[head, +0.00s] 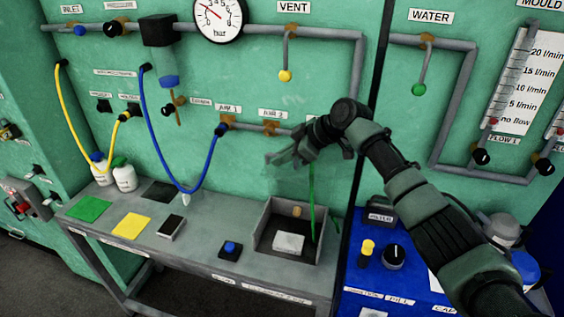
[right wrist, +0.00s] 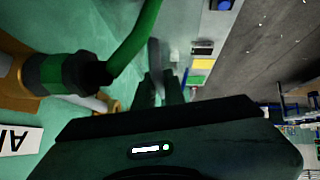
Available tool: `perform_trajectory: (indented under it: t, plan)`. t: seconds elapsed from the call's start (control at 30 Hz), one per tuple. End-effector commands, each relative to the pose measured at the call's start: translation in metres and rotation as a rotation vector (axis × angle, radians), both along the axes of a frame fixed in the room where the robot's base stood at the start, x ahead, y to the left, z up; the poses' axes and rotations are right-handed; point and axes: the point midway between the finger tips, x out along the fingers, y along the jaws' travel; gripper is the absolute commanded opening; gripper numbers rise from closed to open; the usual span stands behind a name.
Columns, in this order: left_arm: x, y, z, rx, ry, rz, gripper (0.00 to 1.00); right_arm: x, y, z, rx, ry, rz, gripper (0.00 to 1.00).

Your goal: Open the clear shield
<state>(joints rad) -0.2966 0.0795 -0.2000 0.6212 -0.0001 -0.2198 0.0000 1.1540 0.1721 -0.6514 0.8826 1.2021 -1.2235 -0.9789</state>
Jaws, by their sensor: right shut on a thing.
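My right gripper (head: 280,157) reaches in from the right, in front of the green panel and above the grey open-topped box on the bench. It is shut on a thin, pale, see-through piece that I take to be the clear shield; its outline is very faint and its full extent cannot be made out. In the right wrist view the dark fingers (right wrist: 160,88) are close together, with a narrow grey edge (right wrist: 155,58) between them. The box (head: 262,225) below holds a white block (head: 289,243). My left gripper is not in view.
A green hose (head: 312,192) hangs just right of my gripper; it also shows close in the right wrist view (right wrist: 135,40). A blue hose (head: 205,165) loops left. The bench holds a blue button (head: 231,247) and coloured pads. A blue cabinet (head: 395,285) stands right.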

Motion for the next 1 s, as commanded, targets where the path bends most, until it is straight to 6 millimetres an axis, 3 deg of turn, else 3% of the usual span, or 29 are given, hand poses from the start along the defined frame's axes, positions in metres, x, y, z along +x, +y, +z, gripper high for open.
perform_trajectory:
  t: [0.57,0.6,0.63,1.0]
  plan:
    - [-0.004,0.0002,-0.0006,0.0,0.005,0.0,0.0,0.0004,-0.0015,-0.0009,-0.006,0.001,-0.002,0.0]
    - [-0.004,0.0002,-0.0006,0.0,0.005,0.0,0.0,0.0004,-0.0016,-0.001,-0.006,0.001,-0.002,0.16]
    - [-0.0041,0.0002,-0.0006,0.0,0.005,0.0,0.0,0.0004,-0.0015,-0.001,-0.005,0.002,-0.003,0.19]
    - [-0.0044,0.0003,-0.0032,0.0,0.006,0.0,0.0,-0.0007,-0.0045,0.003,-0.003,-0.001,-0.003,0.19]
